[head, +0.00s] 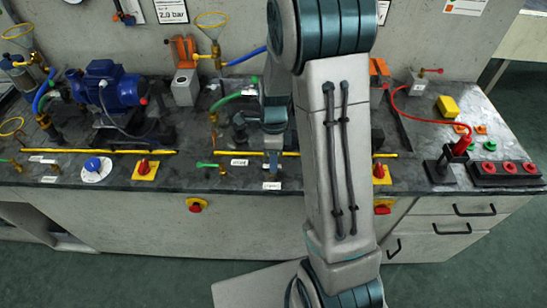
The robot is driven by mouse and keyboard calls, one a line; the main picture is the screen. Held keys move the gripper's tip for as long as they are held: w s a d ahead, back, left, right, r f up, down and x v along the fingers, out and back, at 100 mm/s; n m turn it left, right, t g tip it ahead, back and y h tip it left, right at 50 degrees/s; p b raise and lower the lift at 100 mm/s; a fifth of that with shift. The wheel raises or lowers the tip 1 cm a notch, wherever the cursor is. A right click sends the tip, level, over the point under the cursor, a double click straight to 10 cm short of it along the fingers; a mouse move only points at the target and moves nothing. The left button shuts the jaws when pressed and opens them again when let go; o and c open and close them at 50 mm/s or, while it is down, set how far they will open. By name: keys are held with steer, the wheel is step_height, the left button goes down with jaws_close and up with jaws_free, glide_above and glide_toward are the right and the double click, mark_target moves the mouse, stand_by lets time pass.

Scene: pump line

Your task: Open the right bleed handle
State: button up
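A small green-handled valve (209,165) stands on the dark bench top, left of my gripper and beside a white label. Another small green lever (14,163) shows at the far left of the bench. Neither label is readable, so I cannot tell which handle is the right bleed handle; one may also be hidden behind my arm. My gripper (272,162) points down over the bench near the yellow pipe, right of the green-handled valve and apart from it. Its fingers are small and partly covered, so their opening does not show.
A blue pump (105,85) stands at the left. A yellow pipe (290,153) runs along the bench front. Red knobs on yellow plates (145,170) stand near the edge. My arm covers the bench's middle right.

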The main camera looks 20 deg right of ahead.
steer(key=shift+c, duration=0.2)
jaws_close()
steer(key=shift+n, duration=0.4)
steer(key=n, duration=0.3)
steer(key=shift+w+a+n+h, duration=0.1)
steer(key=shift+w+n+h, duration=0.05)
steer(key=shift+n+h, duration=0.25)
steer(key=n+b, duration=0.1)
steer(key=n, duration=0.3)
steer(key=shift+a+n+h, duration=0.15)
steer(key=shift+n+h, duration=0.15)
steer(key=shift+h, duration=0.1)
steer(key=n, duration=0.2)
steer(key=n+b, duration=0.1)
steer(key=n, duration=0.1)
steer(key=shift+a+t+h, duration=0.15)
steer(key=shift+t+h, duration=0.15)
steer(key=n+b, duration=0.1)
steer(key=n, duration=0.3)
steer(key=shift+n+t, duration=0.3)
steer(key=shift+h, duration=0.3)
